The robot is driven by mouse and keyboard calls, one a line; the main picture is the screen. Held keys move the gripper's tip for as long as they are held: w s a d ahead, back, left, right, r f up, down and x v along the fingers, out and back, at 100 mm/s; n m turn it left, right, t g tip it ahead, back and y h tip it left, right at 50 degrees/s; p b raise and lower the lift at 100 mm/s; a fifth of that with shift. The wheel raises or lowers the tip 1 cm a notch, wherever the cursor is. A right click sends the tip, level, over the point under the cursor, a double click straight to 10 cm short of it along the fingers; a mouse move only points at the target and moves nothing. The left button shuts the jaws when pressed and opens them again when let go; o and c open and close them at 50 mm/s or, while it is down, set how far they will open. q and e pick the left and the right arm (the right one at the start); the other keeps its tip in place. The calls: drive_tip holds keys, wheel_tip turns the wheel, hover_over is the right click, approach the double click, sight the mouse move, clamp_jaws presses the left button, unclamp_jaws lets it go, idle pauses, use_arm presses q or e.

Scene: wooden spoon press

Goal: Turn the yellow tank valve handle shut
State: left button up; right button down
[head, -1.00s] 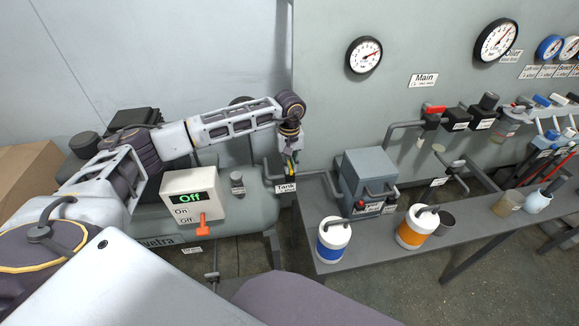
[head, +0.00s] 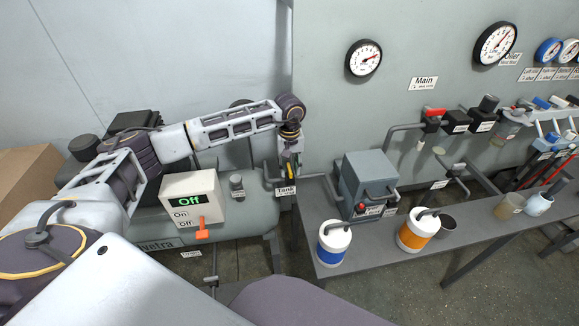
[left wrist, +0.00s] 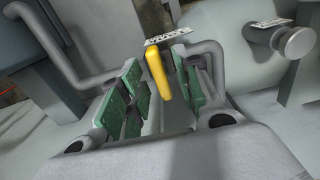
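The yellow tank valve handle (left wrist: 158,74) shows in the left wrist view as a short bar running lengthwise in the picture, with its near end between my finger pads. My left gripper (left wrist: 158,92) is open, with green pads on either side of the handle and a visible gap to each pad. In the head view, my left gripper (head: 289,168) is at the right end of the tank, just above the "Tank" label (head: 285,190). The gripper and small parts there largely hide the valve in that view. My right gripper is not in view.
A bench (head: 335,262) to the right holds a grey box (head: 370,172), blue-banded and orange-banded canisters and cups. Pipes pass close to my left gripper.

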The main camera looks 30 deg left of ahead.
sight(289, 168)
use_arm(q)
wheel_tip(289, 168, up, 12)
idle(1.0)
idle(0.5)
